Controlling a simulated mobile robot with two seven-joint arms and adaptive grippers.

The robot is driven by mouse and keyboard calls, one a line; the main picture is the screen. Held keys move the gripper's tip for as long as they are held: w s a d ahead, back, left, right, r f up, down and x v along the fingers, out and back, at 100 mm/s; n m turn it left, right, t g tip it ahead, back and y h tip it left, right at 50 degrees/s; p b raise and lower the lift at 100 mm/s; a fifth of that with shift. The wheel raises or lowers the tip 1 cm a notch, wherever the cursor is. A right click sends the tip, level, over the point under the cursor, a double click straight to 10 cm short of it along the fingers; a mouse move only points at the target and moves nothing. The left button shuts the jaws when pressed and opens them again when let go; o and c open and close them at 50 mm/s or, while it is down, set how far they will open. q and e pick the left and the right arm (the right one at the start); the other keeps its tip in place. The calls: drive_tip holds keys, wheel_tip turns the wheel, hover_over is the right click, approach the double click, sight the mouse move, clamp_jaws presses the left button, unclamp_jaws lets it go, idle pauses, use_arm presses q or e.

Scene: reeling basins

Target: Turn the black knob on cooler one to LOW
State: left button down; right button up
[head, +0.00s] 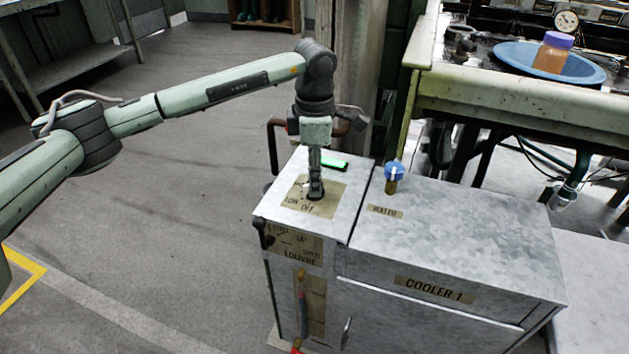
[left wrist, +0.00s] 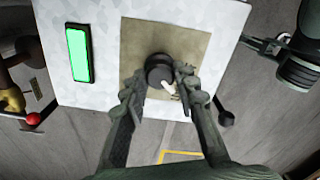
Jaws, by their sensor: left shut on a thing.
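Cooler one (head: 480,235) is a grey metal cabinet labelled COOLER 1. The black knob (left wrist: 159,69) sits on a tan plate on the cabinet's top left part, and has a pale pointer mark. In the left wrist view the pointer points down and slightly right. In the head view the knob is mostly hidden behind my left gripper (head: 316,190), which points straight down at it. In the left wrist view my left gripper (left wrist: 160,85) has its fingers on both sides of the knob, shut on it. My right gripper is not in view.
A green lit display (head: 334,163) is beside the plate. A blue WATER valve (head: 393,172) stands on the top to the right. A LOUVRE lever (head: 264,232) is on the front left. A bench with a blue basin (head: 505,57) stands behind. Open floor lies left.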

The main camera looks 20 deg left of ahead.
use_arm(q)
drive_tip(key=shift+m, duration=0.4)
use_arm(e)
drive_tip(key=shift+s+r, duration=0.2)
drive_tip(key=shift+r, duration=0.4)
use_arm(q)
drive_tip(key=c, duration=1.2)
unclamp_jaws()
drive_tip(key=shift+o, duration=0.2)
wheel_tip(320, 180, up, 12)
